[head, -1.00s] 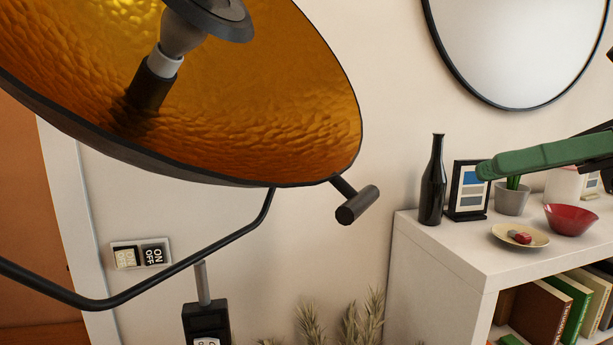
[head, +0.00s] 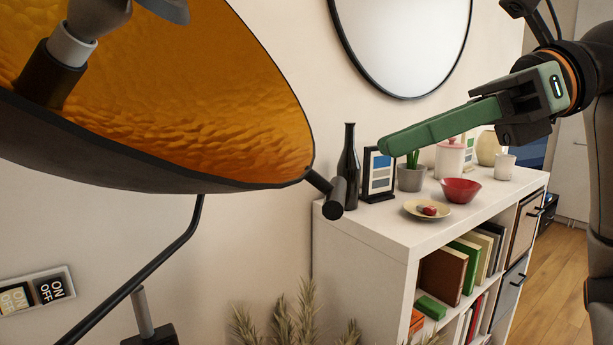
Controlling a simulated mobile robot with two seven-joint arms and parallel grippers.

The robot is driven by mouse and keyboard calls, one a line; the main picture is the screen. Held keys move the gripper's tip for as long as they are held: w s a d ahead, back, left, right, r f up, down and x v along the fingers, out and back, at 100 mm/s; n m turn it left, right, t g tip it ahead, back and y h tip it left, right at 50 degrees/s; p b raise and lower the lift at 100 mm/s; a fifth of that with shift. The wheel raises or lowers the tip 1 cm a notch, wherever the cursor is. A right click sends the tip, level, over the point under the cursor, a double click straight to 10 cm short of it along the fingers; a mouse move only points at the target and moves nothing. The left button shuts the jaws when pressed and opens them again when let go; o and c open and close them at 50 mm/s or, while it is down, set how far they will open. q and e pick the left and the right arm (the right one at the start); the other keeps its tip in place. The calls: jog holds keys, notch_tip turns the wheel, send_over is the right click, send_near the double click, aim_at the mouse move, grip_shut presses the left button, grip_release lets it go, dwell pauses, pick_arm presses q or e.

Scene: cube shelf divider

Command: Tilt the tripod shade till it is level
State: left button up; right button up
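The tripod shade (head: 190,110) fills the upper left of the head view. It is a large black dome with a hammered gold inside, a bulb (head: 95,15) in it, and it sits tilted with its open side facing me. A short black handle (head: 336,198) sticks out from its rim at the right. A thin black bent rod (head: 180,243) runs down from under the shade. My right gripper (head: 386,147) has green fingers pointing left, up and to the right of the handle, apart from it in the picture and empty. The finger gap is not clear. My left gripper is out of view.
A white cube shelf (head: 375,235) holds a black bottle (head: 348,165), a picture frame, a red bowl (head: 460,190), a plate (head: 418,209) and books. A round mirror (head: 405,40) hangs behind. Dry grass (head: 295,320) stands below the handle. Wall switches (head: 35,293) are at lower left.

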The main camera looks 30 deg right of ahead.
aim_at(312, 177)
jog(key=x, duration=0.9)
jog(key=shift+w+a+f+p, duration=0.1)
jog(key=shift+w+a+p, duration=0.05)
jog(key=shift+a+p, duration=0.15)
jog(key=shift+c, duration=0.2)
grip_shut()
dwell(0.7)
